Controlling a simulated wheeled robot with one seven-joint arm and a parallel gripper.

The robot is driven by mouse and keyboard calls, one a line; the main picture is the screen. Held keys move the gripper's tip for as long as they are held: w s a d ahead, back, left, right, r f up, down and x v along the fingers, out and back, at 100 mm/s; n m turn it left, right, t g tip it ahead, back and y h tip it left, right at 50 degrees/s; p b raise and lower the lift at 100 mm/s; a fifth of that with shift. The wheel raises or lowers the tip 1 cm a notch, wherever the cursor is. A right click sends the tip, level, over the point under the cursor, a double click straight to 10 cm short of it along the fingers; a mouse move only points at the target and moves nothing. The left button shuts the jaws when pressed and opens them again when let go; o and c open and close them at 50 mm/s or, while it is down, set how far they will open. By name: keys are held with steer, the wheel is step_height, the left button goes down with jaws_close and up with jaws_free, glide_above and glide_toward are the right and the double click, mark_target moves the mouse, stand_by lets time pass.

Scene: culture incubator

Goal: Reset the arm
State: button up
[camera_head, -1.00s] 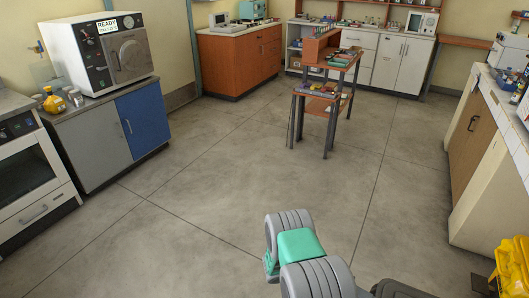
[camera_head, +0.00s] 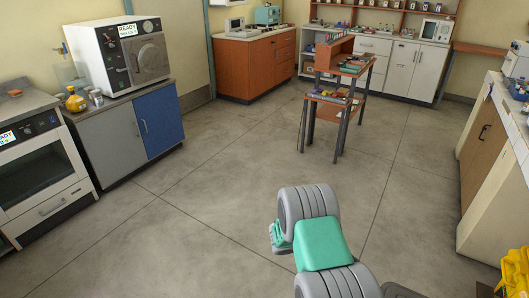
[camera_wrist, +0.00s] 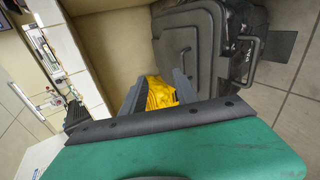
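My arm rises into the bottom of the head view as grey ringed joints with a green link (camera_head: 322,243). My gripper is outside the head view. In the wrist view, my gripper (camera_wrist: 157,88) shows as two dark fingers standing apart beyond the green wrist housing. A crumpled yellow thing (camera_wrist: 160,94) appears between the fingers, seemingly behind them; I see no finger closed on it. A yellow thing (camera_head: 516,270) also shows at the lower right edge of the head view.
A white machine with a READY display (camera_head: 120,52) stands on the grey and blue cabinet (camera_head: 125,135) at left. An oven (camera_head: 40,165) is nearer. A small wooden table (camera_head: 340,90) stands mid-room. A counter (camera_head: 490,150) runs along the right. The floor between is clear.

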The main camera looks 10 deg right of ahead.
steer(key=w+a+r+n+t+y+p, duration=0.25)
steer(key=a+r, duration=0.25)
steer(key=r, duration=0.3)
steer(key=w+a+r+n+t+y+p, duration=0.15)
steer(key=w+a+r+t, duration=0.3)
steer(key=r, duration=0.45)
steer(key=s+a+r+n+t+y+p, duration=0.2)
steer(key=s+a+r, duration=0.1)
steer(key=a+r, duration=0.4)
steer(key=s+a+r+n+t+y+p, duration=0.2)
steer(key=s+a+r, duration=0.1)
steer(key=a+r, duration=0.4)
steer(key=shift+s+a+y, duration=0.25)
steer(key=shift+a+y, duration=0.05)
steer(key=shift+a, duration=0.95)
